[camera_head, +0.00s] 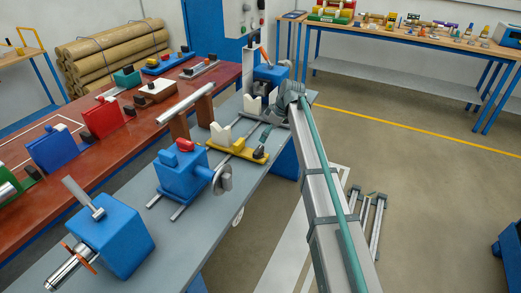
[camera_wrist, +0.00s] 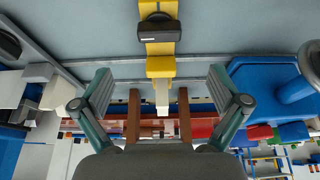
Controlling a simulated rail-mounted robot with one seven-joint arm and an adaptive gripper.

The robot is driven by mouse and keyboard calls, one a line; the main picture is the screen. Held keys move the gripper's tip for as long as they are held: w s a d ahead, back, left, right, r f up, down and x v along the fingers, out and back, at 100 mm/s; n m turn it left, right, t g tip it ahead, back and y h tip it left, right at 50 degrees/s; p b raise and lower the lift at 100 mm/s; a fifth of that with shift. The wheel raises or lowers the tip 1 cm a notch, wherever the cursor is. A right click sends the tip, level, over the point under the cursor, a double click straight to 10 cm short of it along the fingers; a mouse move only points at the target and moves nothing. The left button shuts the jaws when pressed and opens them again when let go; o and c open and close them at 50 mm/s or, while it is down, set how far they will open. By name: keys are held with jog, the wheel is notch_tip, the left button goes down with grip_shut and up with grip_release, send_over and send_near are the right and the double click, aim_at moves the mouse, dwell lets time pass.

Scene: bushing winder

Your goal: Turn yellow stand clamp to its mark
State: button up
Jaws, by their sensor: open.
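The yellow stand (camera_head: 228,148) sits across the rails on the grey bench, with a white V-block at its left end in the head view. Its dark clamp (camera_head: 259,153) is at the right end, close to my arm. In the wrist view the yellow stand (camera_wrist: 160,66) runs down from the top centre, and the black clamp (camera_wrist: 159,29) lies across it. My gripper (camera_wrist: 161,88) is open and empty, its two fingers spread on either side of the stand's line, apart from the clamp. In the head view my gripper is small and partly hidden. I cannot make out the mark.
A blue unit with a round disc (camera_head: 183,173) stands on the rails in front of the yellow stand. Another blue unit (camera_head: 270,76) stands behind it. A larger blue box (camera_head: 112,240) is at the near left. A red-brown table (camera_head: 75,165) runs along the left.

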aim_at(259, 150)
jog(key=p+x, duration=0.1)
jog(key=x, duration=0.9)
jog(key=shift+f+p, duration=0.3)
jog(key=shift+p, duration=0.1)
jog(key=c, duration=1.2)
jog(key=shift+o, duration=0.2)
